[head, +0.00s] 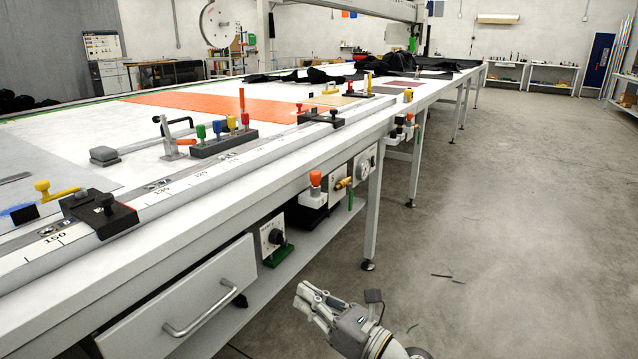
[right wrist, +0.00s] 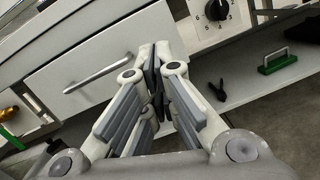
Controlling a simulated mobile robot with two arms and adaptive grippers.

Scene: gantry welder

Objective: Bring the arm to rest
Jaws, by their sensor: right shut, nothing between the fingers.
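My right gripper (head: 312,300) is low in the head view, in front of the long white table's side and over the grey floor. Its fingers are together and hold nothing. In the right wrist view the closed fingers (right wrist: 155,70) point toward the drawer front (right wrist: 100,75) under the table. The gripper appears apart from the table, the drawer and the shelf. My left gripper is in neither view.
The long white table (head: 330,150) carries an orange sheet (head: 220,104), clamps and coloured handles. A drawer (head: 185,305), a dial box (head: 273,238) and an orange-knobbed valve (head: 315,185) sit along its side. The floor (head: 520,230) to the right is mostly clear.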

